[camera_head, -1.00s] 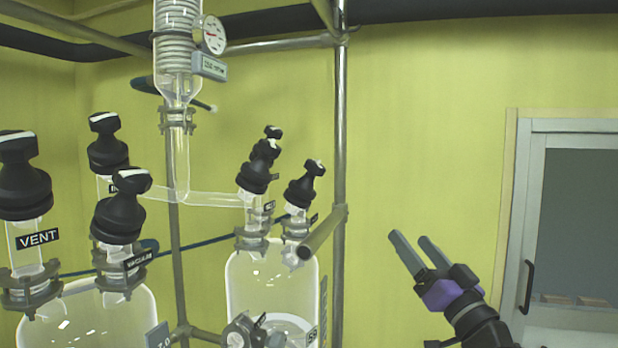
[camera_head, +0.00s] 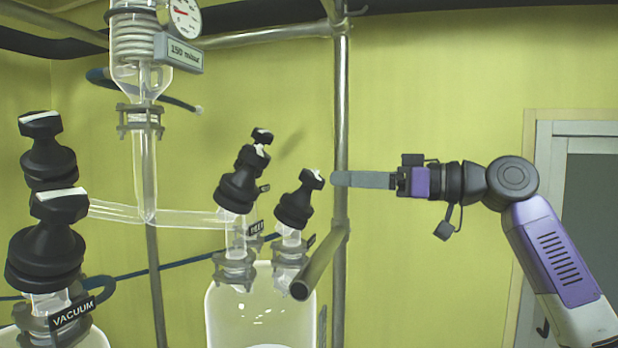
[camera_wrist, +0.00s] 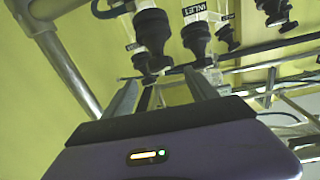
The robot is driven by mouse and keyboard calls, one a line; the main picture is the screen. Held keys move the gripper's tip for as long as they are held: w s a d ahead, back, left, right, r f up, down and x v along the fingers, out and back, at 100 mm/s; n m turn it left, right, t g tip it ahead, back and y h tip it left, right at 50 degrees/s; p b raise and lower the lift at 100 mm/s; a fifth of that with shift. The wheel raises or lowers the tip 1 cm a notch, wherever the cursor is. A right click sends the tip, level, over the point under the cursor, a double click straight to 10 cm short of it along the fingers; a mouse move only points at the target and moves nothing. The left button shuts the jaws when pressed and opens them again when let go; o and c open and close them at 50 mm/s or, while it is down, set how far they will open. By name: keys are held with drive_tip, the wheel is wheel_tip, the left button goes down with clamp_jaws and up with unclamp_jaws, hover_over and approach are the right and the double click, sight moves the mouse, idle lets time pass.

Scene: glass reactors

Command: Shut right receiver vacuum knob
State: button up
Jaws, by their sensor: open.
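The right receiver (camera_head: 260,300) is a clear glass vessel with several black knobs on top. Its right-hand knob (camera_head: 296,203) has a white-marked handle; its label is edge-on and unreadable, so I cannot confirm it is the vacuum knob. This knob also shows in the wrist view (camera_wrist: 152,32). Beside it stands the inlet knob (camera_head: 240,180), labelled in the wrist view (camera_wrist: 195,36). My gripper (camera_head: 335,178) is level with the right-hand knob's handle, just right of it, with a small gap in the picture. In the wrist view my gripper (camera_wrist: 163,82) is open and empty, fingers pointing towards the knobs.
A metal upright pole (camera_head: 341,120) stands close behind my fingertips, and a short bar end (camera_head: 318,262) juts out below them. On the left are the other vessel's knobs, one labelled vacuum (camera_head: 47,240). A gauge (camera_head: 182,18) hangs above.

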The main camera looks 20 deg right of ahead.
sight(321, 178)
drive_tip(key=shift+a, duration=0.3)
drive_tip(key=p+x, duration=0.1)
drive_tip(key=x, duration=0.6)
drive_tip(key=shift+w+f+p, duration=0.1)
drive_tip(key=shift+w+p, duration=0.2)
drive_tip(key=shift+c, duration=0.5)
drive_tip(key=c, duration=1.3)
drive_tip(key=shift+a+m+t+h, duration=0.1)
drive_tip(key=shift+m+t+h, duration=0.2)
